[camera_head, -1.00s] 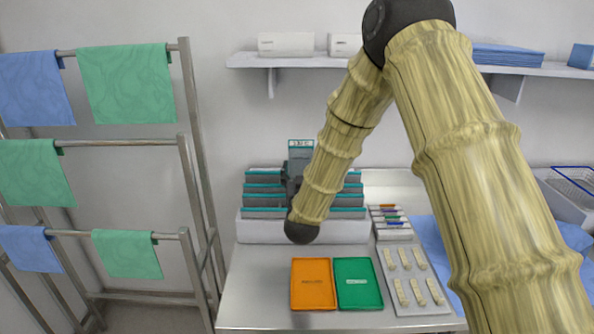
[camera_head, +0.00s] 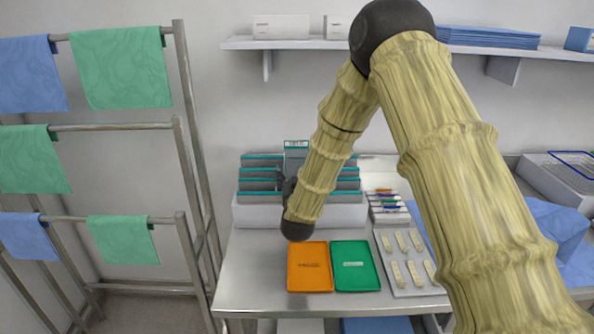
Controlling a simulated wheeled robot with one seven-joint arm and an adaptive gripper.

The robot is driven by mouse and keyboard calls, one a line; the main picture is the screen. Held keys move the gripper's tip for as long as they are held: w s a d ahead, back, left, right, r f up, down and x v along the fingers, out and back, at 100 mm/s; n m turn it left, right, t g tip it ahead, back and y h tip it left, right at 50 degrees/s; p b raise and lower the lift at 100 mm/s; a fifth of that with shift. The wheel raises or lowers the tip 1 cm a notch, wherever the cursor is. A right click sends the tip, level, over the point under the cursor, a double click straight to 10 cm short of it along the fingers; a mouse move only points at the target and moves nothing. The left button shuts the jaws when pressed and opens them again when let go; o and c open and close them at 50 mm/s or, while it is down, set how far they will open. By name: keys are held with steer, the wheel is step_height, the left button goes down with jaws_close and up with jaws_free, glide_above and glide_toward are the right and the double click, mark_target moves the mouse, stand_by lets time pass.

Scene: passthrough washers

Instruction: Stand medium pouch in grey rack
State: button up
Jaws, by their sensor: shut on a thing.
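The grey rack (camera_head: 346,216) stands at the back of the steel table, with several grey, teal-topped pouches (camera_head: 345,184) upright in rows. A grey pouch with a teal top and white label (camera_head: 297,145) stands upright at the rack's middle, its top above the others. My gripper (camera_head: 289,187) is mostly hidden behind my arm; a dark part shows beside this pouch, and it is shut on it. The pouch's lower part is hidden, so I cannot tell whether it is in a slot.
An orange tray (camera_head: 310,277) and a green tray (camera_head: 356,277) lie in front of the rack. A small holder (camera_head: 390,207) and a tray of beige pieces (camera_head: 410,255) are to the right. A towel rail (camera_head: 183,130) stands left; a shelf (camera_head: 300,43) is above.

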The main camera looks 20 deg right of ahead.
steer(key=shift+f+b, duration=1.1)
steer(key=shift+f, duration=0.6)
steer(key=o, duration=0.9)
steer(key=shift+c, duration=0.2)
